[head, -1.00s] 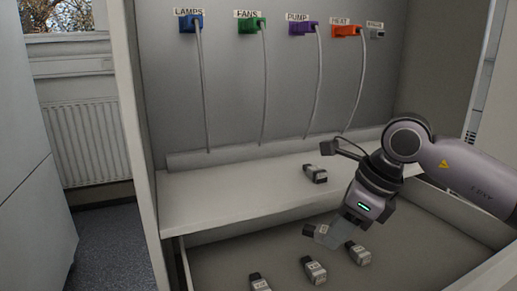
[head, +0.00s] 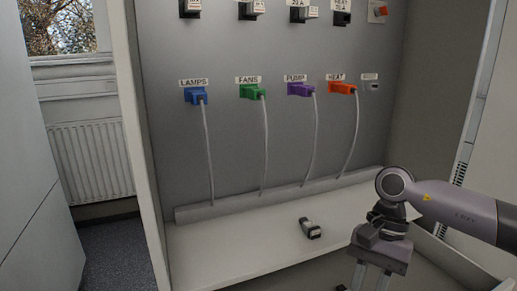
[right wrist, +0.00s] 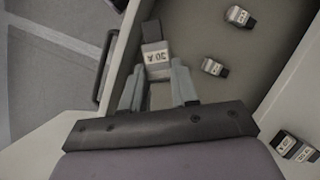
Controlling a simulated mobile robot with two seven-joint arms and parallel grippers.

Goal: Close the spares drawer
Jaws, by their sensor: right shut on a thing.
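The spares drawer (head: 455,262) is open at the bottom of the head view, mostly cut off by the frame. The right wrist view shows its grey interior (right wrist: 190,28) and a dark handle (right wrist: 105,68) on its front. My right gripper (head: 368,284) points down over the drawer. In the right wrist view, it (right wrist: 156,82) is shut on a small grey module (right wrist: 155,58) with a dark end and a printed label. Two loose modules, one upper (right wrist: 238,16) and one lower (right wrist: 214,67), lie in the drawer. My left gripper is not in view.
A module (head: 310,228) lies on the shelf (head: 245,245) above the drawer. Blue, green, purple and orange plugs with hanging cables are on the back panel, the purple one (head: 299,90) among them. A cabinet side wall (head: 137,130) stands at left.

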